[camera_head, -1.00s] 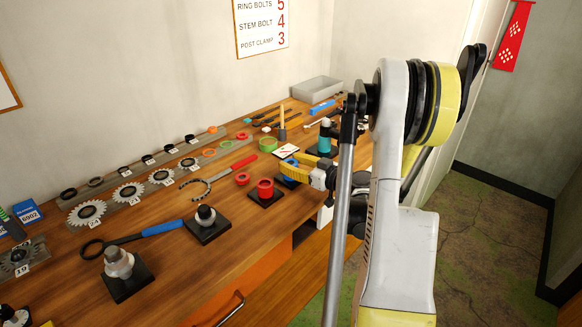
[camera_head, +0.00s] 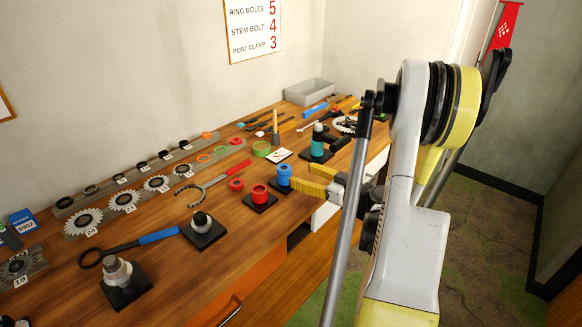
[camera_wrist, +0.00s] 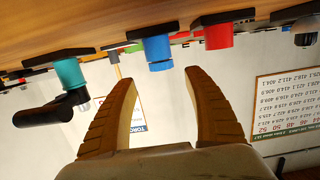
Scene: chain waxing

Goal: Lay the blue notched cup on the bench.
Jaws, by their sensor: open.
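The blue cup (camera_head: 284,178) stands upright on a black square base near the bench's front edge. Its notch cannot be made out. My gripper (camera_head: 302,175) is open and empty just right of the cup, its two yellow fingers pointing towards it and apart from it. In the wrist view, which is upside down, the blue cup (camera_wrist: 157,49) hangs from its dark base beyond the gap between the open fingers (camera_wrist: 160,76). The wooden bench (camera_head: 160,204) carries everything.
A red cup (camera_head: 260,194) on a black base stands close left of the blue cup. A red-handled wrench (camera_head: 215,182) lies further left. Bare wood shows between the wrench and the gear rack.

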